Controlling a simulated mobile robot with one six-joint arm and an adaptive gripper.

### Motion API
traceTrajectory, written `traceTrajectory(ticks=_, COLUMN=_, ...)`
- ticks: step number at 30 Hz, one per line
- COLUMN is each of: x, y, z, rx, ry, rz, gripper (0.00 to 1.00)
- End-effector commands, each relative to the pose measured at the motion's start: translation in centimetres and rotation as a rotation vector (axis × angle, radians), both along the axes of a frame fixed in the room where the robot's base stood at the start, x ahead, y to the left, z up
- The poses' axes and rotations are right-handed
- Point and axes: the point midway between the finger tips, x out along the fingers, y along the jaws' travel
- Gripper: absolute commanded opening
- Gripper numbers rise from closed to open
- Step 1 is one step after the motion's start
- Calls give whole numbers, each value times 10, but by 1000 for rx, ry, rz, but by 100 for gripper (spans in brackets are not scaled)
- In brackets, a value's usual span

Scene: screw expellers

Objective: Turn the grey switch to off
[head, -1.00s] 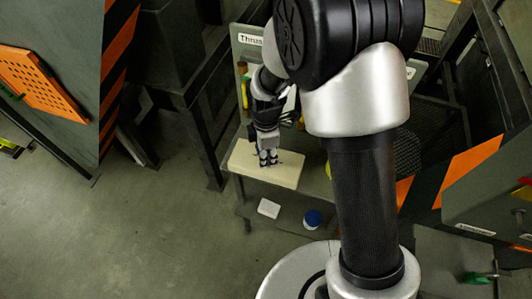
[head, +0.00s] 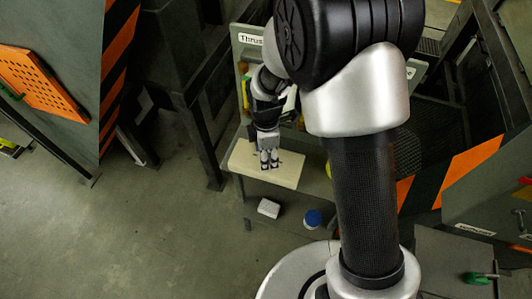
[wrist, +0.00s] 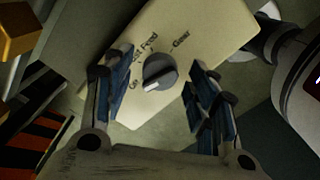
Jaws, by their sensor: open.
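The grey switch (wrist: 159,72) is a round knob with a white pointer mark, set on a cream panel (wrist: 205,28). The mark points to the lower left in the wrist view. My gripper (wrist: 161,82) is open, with one blue-padded finger on each side of the knob and gaps between. In the head view my gripper (head: 270,164) points down over the cream panel (head: 241,160); the knob cannot be made out there.
A small white box (head: 268,208) and a blue-lidded container (head: 312,218) are on a lower surface below the panel. A grey upright board with a label (head: 250,39) stands behind. Dark metal frames flank the spot. Floor (head: 120,240) at left is clear.

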Motion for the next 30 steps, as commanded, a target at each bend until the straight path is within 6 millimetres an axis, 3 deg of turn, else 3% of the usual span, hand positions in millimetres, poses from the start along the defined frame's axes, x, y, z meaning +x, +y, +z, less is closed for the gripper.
traceTrajectory(ticks=7, x=2, y=0, z=19, rx=2, ry=-5, rz=0, gripper=53)
traceTrajectory(ticks=15, x=1, y=0, z=76, rx=2, ry=-5, rz=0, gripper=53)
traceTrajectory(ticks=21, x=1, y=0, z=108, rx=0, ry=-2, rz=0, gripper=53)
traceTrajectory(ticks=30, x=0, y=0, z=120, rx=0, ry=0, rz=0, gripper=53)
